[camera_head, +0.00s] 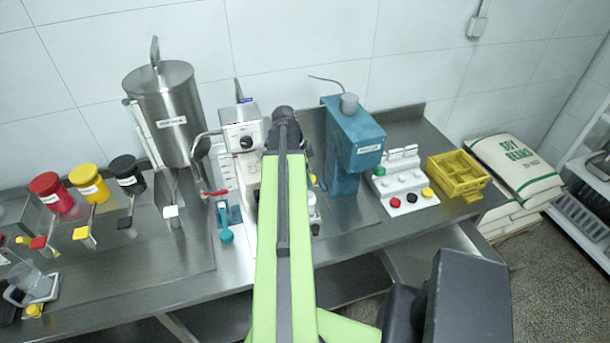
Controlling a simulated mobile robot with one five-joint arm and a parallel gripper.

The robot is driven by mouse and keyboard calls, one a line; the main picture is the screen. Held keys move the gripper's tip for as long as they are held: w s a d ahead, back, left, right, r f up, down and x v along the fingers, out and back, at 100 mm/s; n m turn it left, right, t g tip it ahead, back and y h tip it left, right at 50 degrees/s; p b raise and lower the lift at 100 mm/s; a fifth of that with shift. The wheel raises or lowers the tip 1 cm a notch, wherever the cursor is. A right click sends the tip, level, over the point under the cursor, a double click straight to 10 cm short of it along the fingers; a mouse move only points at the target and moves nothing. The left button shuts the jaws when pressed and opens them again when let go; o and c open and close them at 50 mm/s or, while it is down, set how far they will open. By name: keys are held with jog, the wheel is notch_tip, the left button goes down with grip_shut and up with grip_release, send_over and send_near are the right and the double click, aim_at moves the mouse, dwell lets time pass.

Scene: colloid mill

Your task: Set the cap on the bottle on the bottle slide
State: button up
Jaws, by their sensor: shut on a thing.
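My green arm reaches up the middle of the picture, and its dark end with my gripper (284,118) is over the bench beside the grey mill head. The fingertips are hard to make out at this angle. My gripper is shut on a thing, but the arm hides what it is. The bottle slide and the bottle on it cannot be made out, as my arm covers that part of the bench. Small pale parts (313,212) show just right of the arm. I cannot tell whether they belong to the slide.
A teal machine (346,150) stands close right of my arm. Beyond it are a white block (405,188) with coloured round pieces and a yellow crate (455,178). A steel tank (168,115) and red, yellow and black containers (88,184) stand left. Sacks (515,170) lie right.

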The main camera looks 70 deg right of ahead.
aim_at(309, 193)
jog(key=shift+w+a+b+x, duration=0.1)
jog(key=shift+w+b+x, duration=0.05)
jog(key=shift+b+x, duration=0.65)
jog(key=shift+w+a+b+x, duration=0.1)
jog(key=shift+w+b+x, duration=0.05)
jog(key=shift+b+x, duration=0.7)
jog(key=shift+w+a+b+x, duration=0.1)
jog(key=shift+w+b+x, duration=0.05)
jog(key=shift+b+x, duration=0.65)
jog(key=shift+f+b, duration=0.55)
jog(key=shift+f, duration=0.5)
jog(key=o, duration=1.9)
jog(key=shift+r, duration=0.15)
notch_tip(309, 193, up, 7)
jog(key=p, duration=0.7)
